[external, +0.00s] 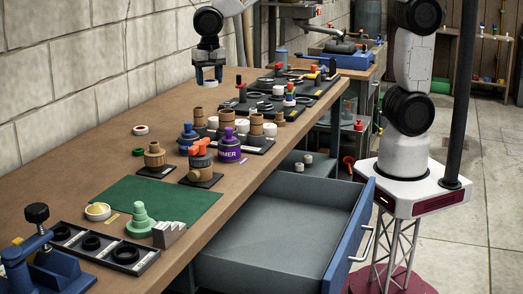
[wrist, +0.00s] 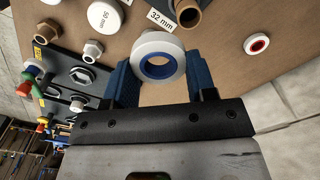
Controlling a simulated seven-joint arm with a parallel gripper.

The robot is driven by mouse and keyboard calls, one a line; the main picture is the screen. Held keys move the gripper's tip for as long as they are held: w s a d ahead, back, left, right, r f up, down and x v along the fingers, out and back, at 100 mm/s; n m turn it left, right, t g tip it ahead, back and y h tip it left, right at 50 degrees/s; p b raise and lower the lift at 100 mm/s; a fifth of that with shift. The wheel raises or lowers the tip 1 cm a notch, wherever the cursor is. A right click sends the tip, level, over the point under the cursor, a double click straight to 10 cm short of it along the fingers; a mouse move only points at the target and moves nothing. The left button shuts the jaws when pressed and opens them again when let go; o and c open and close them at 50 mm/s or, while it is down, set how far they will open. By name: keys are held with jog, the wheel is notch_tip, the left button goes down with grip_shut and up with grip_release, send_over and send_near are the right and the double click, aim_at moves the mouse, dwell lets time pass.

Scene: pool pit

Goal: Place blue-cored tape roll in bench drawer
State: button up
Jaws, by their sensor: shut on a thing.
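The white tape roll with a blue core (wrist: 158,55) is between the two blue fingers of my gripper (wrist: 159,72) in the wrist view. My gripper is shut on it, with one finger on each side of the roll. In the external view my gripper (external: 209,77) hangs above the far part of the bench, near the wall. The roll is hard to make out there. The bench drawer (external: 272,226) is pulled open at the front of the bench, and its grey floor looks empty. It lies to the lower right of my gripper.
A white roll with a red core (external: 140,130) lies on the bench by the wall.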

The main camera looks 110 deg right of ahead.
jog(key=s+a+n, duration=0.2)
jog(key=a+n, duration=0.1)
jog(key=a, duration=0.7)
jog(key=s+a+n, duration=0.3)
jog(key=a, duration=0.8)
jog(key=n, duration=0.7)
send_over(311, 222)
notch_tip(311, 222, down, 22)
jog(key=shift+f, duration=2.75)
jog(key=shift+f, duration=0.1)
jog(key=shift+f, duration=2)
jog(key=shift+f, duration=0.15)
